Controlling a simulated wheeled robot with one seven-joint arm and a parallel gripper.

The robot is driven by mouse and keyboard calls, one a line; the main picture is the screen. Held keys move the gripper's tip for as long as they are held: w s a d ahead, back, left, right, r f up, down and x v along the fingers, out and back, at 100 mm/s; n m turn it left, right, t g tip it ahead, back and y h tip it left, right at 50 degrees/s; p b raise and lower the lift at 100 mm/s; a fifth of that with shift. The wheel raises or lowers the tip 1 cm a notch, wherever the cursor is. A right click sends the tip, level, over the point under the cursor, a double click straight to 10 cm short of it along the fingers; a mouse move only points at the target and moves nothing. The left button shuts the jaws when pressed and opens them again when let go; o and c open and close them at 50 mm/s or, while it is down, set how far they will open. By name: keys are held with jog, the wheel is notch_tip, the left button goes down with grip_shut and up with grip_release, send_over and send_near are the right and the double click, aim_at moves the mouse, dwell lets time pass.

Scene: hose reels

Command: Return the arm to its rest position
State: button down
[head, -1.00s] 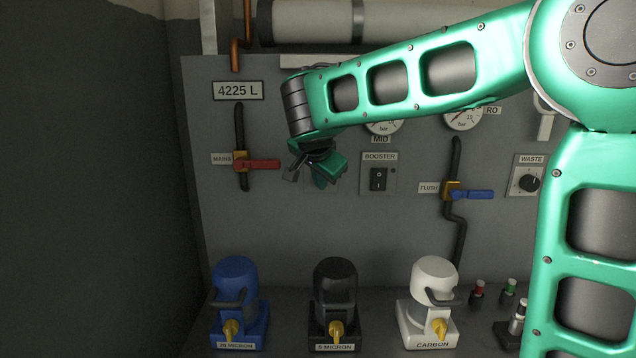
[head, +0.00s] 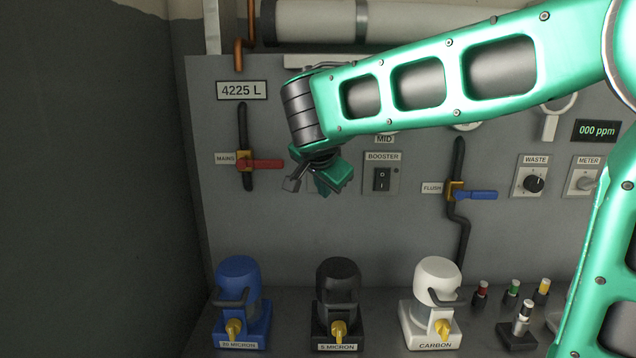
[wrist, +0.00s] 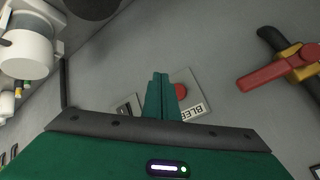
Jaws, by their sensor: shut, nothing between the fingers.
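My green arm reaches across the upper right of the head view. My gripper (head: 316,187) hangs at its end, in front of the grey panel (head: 330,225), between the red mains lever and the booster switch. In the wrist view the green fingers (wrist: 162,95) are together, with nothing seen between them. A plate with a red button (wrist: 180,92) and a partly hidden label shows behind the fingertips. I cannot tell how far the fingers are from the panel.
The red mains lever (head: 262,164) is left of my gripper, the booster switch (head: 382,180) right. Blue (head: 238,285), black (head: 338,285) and white (head: 437,285) filter housings stand on the bench below. A large pipe (head: 315,22) runs along the top. The dark wall is left.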

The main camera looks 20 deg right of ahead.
jog(key=s+d+f+n+g, duration=0.1)
jog(key=s+d+f+g, duration=0.3)
jog(key=s+d, duration=0.5)
jog(key=s+d+f+n+g, duration=0.1)
jog(key=s+d+f+n, duration=0.1)
jog(key=s+d+f, duration=0.5)
jog(key=s+d+f+n+g+y, duration=0.1)
jog(key=s+f+y, duration=0.1)
jog(key=s, duration=0.8)
jog(key=s+f+n+g+y, duration=0.1)
jog(key=s+f, duration=0.3)
jog(key=s, duration=0.7)
jog(key=shift+s+d+n+g+y, duration=0.2)
jog(key=shift+d+n+g+y, duration=0.2)
jog(key=shift+g, duration=0.1)
jog(key=shift+w+f, duration=0.2)
jog(key=shift+w, duration=0.45)
